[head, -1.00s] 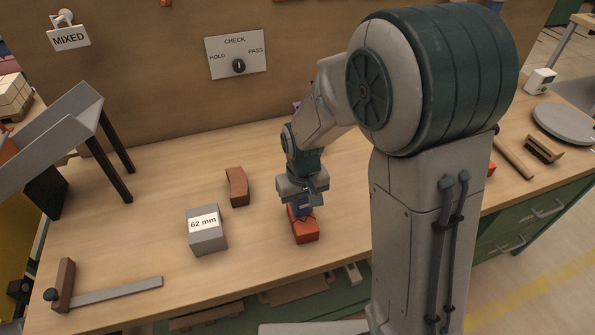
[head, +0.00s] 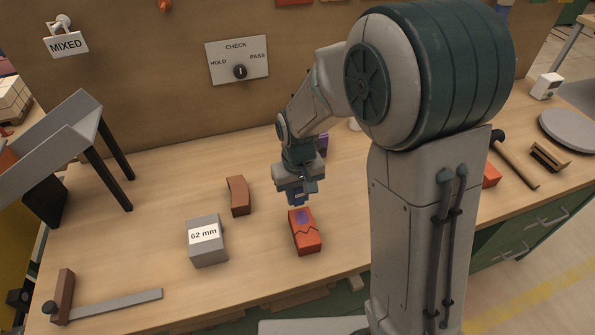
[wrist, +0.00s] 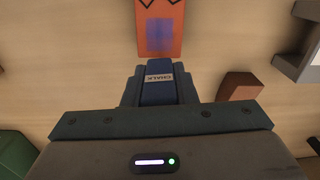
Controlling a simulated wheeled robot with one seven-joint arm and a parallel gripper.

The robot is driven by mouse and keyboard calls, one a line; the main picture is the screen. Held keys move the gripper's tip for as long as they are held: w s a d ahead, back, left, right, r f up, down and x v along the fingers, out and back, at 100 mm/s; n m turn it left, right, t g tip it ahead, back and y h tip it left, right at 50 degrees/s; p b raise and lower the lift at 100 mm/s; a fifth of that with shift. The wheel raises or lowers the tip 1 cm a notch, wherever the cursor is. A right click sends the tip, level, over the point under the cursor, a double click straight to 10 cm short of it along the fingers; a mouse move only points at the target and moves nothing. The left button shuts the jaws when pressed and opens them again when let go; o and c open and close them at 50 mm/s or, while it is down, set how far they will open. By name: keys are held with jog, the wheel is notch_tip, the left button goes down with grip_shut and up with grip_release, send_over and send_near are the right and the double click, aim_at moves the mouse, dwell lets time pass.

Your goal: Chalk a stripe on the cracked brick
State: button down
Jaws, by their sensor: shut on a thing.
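The cracked brick (head: 305,239) is orange-red and lies on the bench with a dark zigzag crack across its top. A blue-purple chalk mark (head: 302,216) shows on its top, on the far side of the crack. The brick also shows at the top of the wrist view (wrist: 174,42), with the mark on it. My gripper (head: 298,198) is just beyond and above the brick's far end, apart from it. It is shut on a blue chalk (wrist: 158,84) with a label reading CHALK.
A grey block marked 62 mm (head: 206,246) and a curved brown brick (head: 238,196) stand left of the cracked brick. A square tool (head: 110,301) lies front left. A grey chute (head: 62,138) stands at the left. A hammer (head: 516,163) and a brush (head: 549,157) lie at the right.

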jog(key=shift+r+p, duration=1.8)
jog(key=shift+r, duration=1.05)
jog(key=shift+f+b, duration=0.3)
jog(key=shift+b, duration=0.45)
jog(key=shift+b, duration=0.95)
